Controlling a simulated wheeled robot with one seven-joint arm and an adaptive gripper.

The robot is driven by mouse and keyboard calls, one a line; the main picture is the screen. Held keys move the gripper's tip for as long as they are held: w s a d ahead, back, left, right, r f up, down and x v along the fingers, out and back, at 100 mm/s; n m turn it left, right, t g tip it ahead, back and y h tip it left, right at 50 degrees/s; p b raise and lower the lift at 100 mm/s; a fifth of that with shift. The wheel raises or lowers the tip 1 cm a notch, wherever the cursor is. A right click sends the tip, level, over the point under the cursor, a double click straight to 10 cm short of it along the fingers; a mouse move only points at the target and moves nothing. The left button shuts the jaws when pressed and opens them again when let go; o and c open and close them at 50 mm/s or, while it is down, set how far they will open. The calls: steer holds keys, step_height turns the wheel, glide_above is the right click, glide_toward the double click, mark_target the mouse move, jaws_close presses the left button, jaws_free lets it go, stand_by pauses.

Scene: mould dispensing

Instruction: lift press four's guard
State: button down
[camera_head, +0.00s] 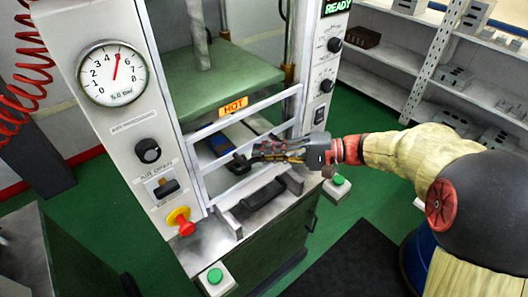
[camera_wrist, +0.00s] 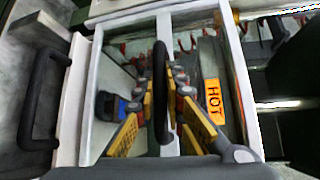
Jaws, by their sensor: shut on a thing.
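The press guard (camera_head: 247,110) is a pale frame with crossbars, standing across the front opening of the press. It also shows in the wrist view (camera_wrist: 92,85), with a black bar handle (camera_wrist: 160,75) along its middle bar. My gripper (camera_head: 256,156) reaches in from the right at the guard's front. In the wrist view its yellow-sided fingers (camera_wrist: 161,100) are on both sides of the handle, shut on it. The fingers hide part of the handle. No press number is readable.
A second black handle (camera_head: 263,195) sits below the guard. A HOT sign (camera_head: 233,105) marks the press. A gauge (camera_head: 113,73), a red knob (camera_head: 181,223) and green buttons (camera_head: 215,276) are nearby. Shelves (camera_head: 400,60) stand behind right.

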step_height(320, 180, up, 25)
steer(key=p, duration=1.1)
steer(key=shift+r, duration=0.2)
steer(key=c, duration=1.8)
jaws_free()
steer(key=shift+c, duration=0.2)
steer(key=shift+f, duration=0.1)
steer(key=shift+d, duration=0.15)
steer(key=v, duration=1.1)
steer(key=shift+d, duration=0.35)
steer(key=shift+s, duration=0.1)
